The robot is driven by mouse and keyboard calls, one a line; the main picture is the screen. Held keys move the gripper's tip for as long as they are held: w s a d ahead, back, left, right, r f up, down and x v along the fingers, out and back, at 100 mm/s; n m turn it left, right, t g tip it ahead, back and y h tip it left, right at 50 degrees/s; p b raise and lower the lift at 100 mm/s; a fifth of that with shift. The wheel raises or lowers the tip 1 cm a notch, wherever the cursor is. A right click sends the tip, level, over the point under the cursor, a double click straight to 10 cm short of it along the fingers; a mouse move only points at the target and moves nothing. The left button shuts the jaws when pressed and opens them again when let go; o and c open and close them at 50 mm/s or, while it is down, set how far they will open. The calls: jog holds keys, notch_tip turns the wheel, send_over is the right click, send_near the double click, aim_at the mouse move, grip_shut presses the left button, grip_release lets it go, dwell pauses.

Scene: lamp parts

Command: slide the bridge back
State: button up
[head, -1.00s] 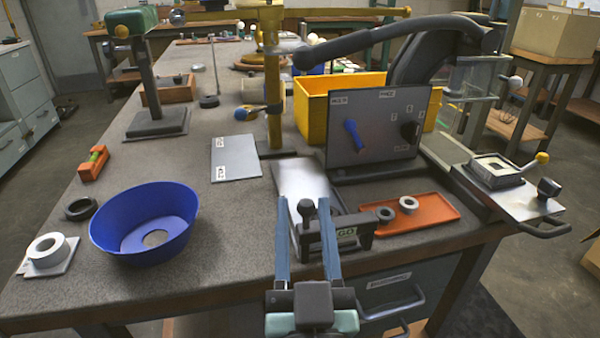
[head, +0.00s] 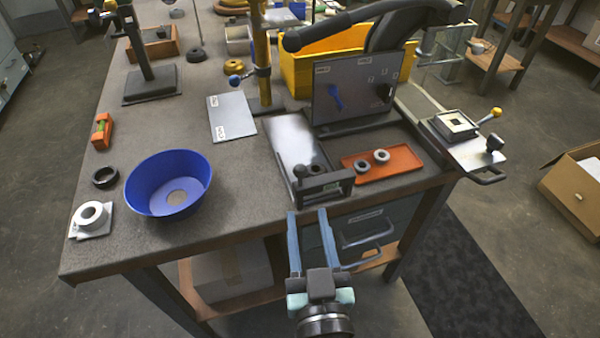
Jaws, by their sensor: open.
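The bridge (head: 326,187) appears to be the dark bar with a round black knob (head: 299,171) at its left. It stands across the near end of a shiny silver plate (head: 292,136), close to the table's front edge. The plate runs away from me behind it, bare over most of its length. My gripper (head: 307,212) is open and empty, just below the bridge in the picture, by the front edge of the table. Its two blue fingers point towards the bridge with a gap between them. I cannot tell its exact height or whether it touches anything.
An orange tray (head: 405,160) with two grey rings lies right of the bridge. A grey panel (head: 352,95) with levers stands behind the tray. A blue bowl (head: 146,198) is at left, with bare tabletop between it and the plate. A drawer handle (head: 368,236) sticks out below.

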aim_at(301, 180)
jog(key=w, duration=0.6)
jog(key=w+a, duration=0.1)
jog(key=w, duration=0.2)
jog(key=shift+w, duration=0.3)
grip_shut()
